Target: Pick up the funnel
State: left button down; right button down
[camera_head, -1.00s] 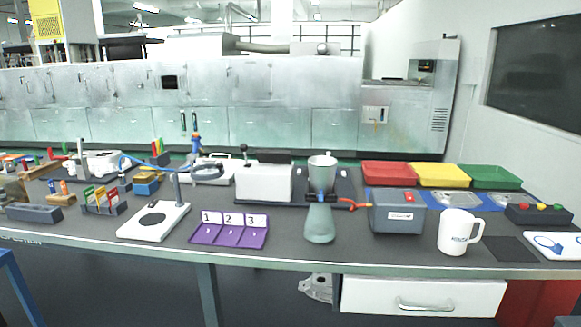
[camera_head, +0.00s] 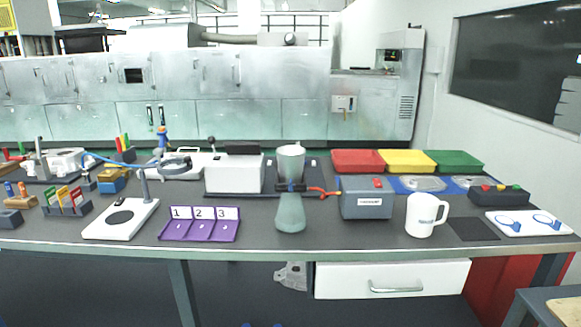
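A pale grey cup-like piece (camera_head: 291,162) stands upright near the middle of the table and looks like the top of a funnel. Directly below it in the picture is a grey-green body (camera_head: 290,213), narrow above and wider at its base, near the table's front edge. A dark band with blue parts crosses between the two. I cannot tell whether they are one thing or two, or which is the funnel. Neither of my grippers is in view.
A grey box (camera_head: 366,198) and a white mug (camera_head: 425,215) stand to the right. A purple numbered tray (camera_head: 200,232) and a white stand (camera_head: 120,218) are to the left. Red, yellow (camera_head: 408,161) and green trays line the back. A white machine (camera_head: 234,173) stands behind.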

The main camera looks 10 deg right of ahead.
aim_at(292, 159)
jog(key=k, duration=0.65)
jog(key=u, duration=0.6)
jog(key=i, duration=1.55)
jog(key=z, duration=0.85)
